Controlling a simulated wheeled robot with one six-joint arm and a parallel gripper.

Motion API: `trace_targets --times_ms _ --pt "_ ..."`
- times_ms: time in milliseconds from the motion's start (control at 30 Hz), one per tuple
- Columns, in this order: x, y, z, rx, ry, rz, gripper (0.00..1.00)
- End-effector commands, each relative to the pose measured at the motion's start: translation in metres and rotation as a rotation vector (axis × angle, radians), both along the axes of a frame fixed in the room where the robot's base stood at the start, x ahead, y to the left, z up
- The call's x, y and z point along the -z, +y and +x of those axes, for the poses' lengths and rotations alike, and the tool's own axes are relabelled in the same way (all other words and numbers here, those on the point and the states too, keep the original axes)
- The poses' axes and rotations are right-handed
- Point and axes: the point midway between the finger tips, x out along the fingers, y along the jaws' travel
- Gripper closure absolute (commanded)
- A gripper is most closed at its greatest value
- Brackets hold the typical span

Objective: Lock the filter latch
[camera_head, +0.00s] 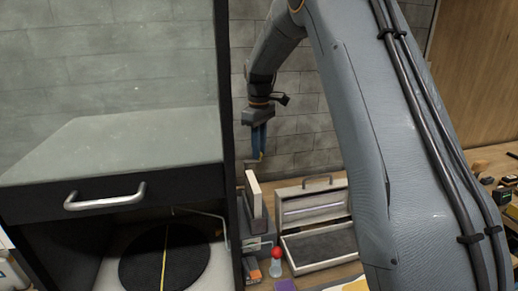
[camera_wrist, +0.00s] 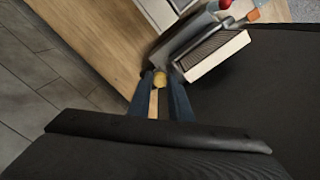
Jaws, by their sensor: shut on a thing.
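My gripper (camera_head: 259,155) hangs in the head view just above the bench, against the tiled wall. Its two blue fingers also show in the wrist view (camera_wrist: 161,84), closed on a small yellow piece (camera_wrist: 160,79) that looks like the latch. A filter (camera_wrist: 216,56) with a pale frame and dark pleats sits tilted beside the fingertips in the wrist view. In the head view its pale panel (camera_head: 253,194) stands upright below my gripper. The fingers hide most of the yellow piece, and I cannot tell whether it is locked.
A dark cabinet (camera_head: 228,90) with a drawer handle (camera_head: 104,197) stands close at the left. An open silver case (camera_head: 312,200) lies on the wooden bench to the right of the filter. A red-topped bottle (camera_head: 276,262) stands in front of it. My arm covers the bench's middle.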

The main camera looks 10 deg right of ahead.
Motion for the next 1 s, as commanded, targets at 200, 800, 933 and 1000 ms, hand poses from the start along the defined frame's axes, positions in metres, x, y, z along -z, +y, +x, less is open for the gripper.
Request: trace_targets --times_ms 200,800,933,1000 --pt "-0.001 0.001 -0.005 0.128 -0.003 0.000 1.00" --pt "-0.001 0.012 -0.027 0.687 -0.003 0.001 1.00" --pt "-0.001 0.016 -0.031 0.810 -0.003 0.001 1.00" --pt "-0.002 0.018 -0.033 0.876 -0.003 0.001 1.00"
